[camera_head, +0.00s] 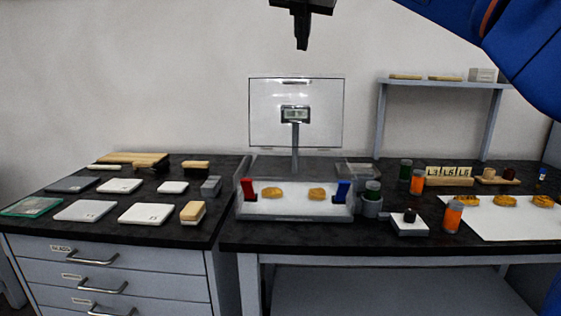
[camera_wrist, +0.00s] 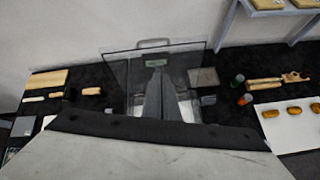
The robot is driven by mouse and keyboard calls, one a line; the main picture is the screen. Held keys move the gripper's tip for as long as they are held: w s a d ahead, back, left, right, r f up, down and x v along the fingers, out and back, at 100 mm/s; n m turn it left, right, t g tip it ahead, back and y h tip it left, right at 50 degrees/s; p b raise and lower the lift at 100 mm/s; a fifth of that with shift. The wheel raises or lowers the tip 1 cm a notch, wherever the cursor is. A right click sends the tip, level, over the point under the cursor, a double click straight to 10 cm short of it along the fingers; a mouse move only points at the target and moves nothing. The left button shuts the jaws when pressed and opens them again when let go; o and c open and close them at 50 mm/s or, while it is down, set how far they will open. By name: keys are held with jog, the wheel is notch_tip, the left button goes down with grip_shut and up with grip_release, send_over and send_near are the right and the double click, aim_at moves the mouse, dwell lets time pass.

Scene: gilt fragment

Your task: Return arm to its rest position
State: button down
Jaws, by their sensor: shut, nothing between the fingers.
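My gripper (camera_head: 302,42) hangs at the top middle of the head view, high above the bench and in front of the wall. Its fingers are together with nothing between them. Part of my blue arm fills the upper right corner of the head view. In the wrist view, a large grey surface with a dark edge fills the lower middle and hides what lies under it.
Below stands a clear tray (camera_head: 295,213) with two golden fragments, and a panel with a small display (camera_head: 295,114). White slabs (camera_head: 152,213) lie left. Jars, orange bottles (camera_head: 452,216) and a white sheet (camera_head: 490,225) are right. A shelf (camera_head: 440,84) stands behind. Air around my gripper is clear.

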jog(key=s+d+f+m+g, duration=0.1)
jog(key=s+d+f+m, duration=0.45)
jog(key=f, duration=0.25)
jog(key=s+d+f+m+g, duration=0.1)
jog(key=s+d+f+m, duration=0.4)
jog(key=f, duration=0.4)
jog(key=s+d+f+m+g, duration=0.1)
jog(key=s+d+f+m, duration=0.2)
jog(key=d+f+m, duration=0.4)
jog(key=s+d+f+m+g, duration=0.1)
jog(key=s+f+m, duration=0.4)
jog(key=f, duration=0.5)
jog(key=s+d+f+m, duration=0.3)
jog(key=s+f+m, duration=0.1)
jog(key=s+f, duration=0.4)
jog(key=s+d+f+m+g+y, duration=0.1)
jog(key=s+f+m, duration=0.4)
jog(key=f, duration=0.6)
jog(key=shift+s+d+f+m+g, duration=0.35)
jog(key=shift+s+d, duration=0.35)
jog(key=shift+s, duration=0.15)
